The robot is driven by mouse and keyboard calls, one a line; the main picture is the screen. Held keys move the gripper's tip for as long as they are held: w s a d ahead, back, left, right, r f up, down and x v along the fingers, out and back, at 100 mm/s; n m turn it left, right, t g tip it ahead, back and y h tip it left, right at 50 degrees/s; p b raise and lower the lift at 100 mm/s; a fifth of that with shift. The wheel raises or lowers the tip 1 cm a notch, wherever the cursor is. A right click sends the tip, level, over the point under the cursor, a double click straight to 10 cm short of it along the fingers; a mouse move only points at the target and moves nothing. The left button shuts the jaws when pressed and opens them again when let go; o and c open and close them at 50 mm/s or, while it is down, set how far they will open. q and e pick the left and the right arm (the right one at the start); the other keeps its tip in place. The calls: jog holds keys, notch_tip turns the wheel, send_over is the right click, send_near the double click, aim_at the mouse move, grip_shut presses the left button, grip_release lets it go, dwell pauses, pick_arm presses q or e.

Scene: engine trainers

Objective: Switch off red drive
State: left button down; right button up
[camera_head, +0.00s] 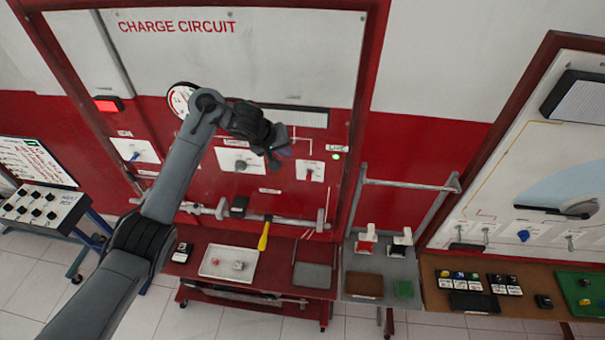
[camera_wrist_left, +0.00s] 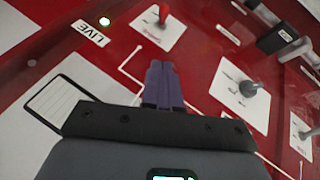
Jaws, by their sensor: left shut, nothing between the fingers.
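The red trainer panel (camera_head: 205,150) headed CHARGE CIRCUIT carries several white switch plates. A small switch with a red lever (camera_wrist_left: 163,14) sits on a white plate beside a lit green lamp (camera_wrist_left: 104,21) and a LIVE label (camera_wrist_left: 90,33). In the head view its plate (camera_head: 311,171) is just below the lit green lamp (camera_head: 336,156). My left gripper (camera_head: 284,150) is in front of the panel, up and left of that plate; its purple fingers (camera_wrist_left: 163,84) are together and empty. They appear apart from the red lever. My right gripper is not in view.
A grey knob (camera_wrist_left: 248,88) is on another plate, left of the red-lever plate in the head view. A blue knob (camera_head: 135,156) is farther left. A red lamp (camera_head: 108,104) glows at the upper left. A tray (camera_head: 210,270) stands on the low red bench below the panel.

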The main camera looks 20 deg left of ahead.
pick_arm(q)
jog(key=b, duration=0.4)
send_near(308, 175)
jog(key=w+a+r, duration=0.2)
notch_tip(308, 175, down, 7)
jog(key=w+d+p, duration=0.1)
jog(key=d, duration=0.2)
jog(key=shift+w, duration=0.2)
jog(key=shift+f, duration=0.1)
jog(key=shift+d+f, duration=0.1)
jog(key=shift+s+f+t+b, duration=0.1)
jog(key=shift+s+t+b, duration=0.05)
jog(key=shift+t+b, duration=0.2)
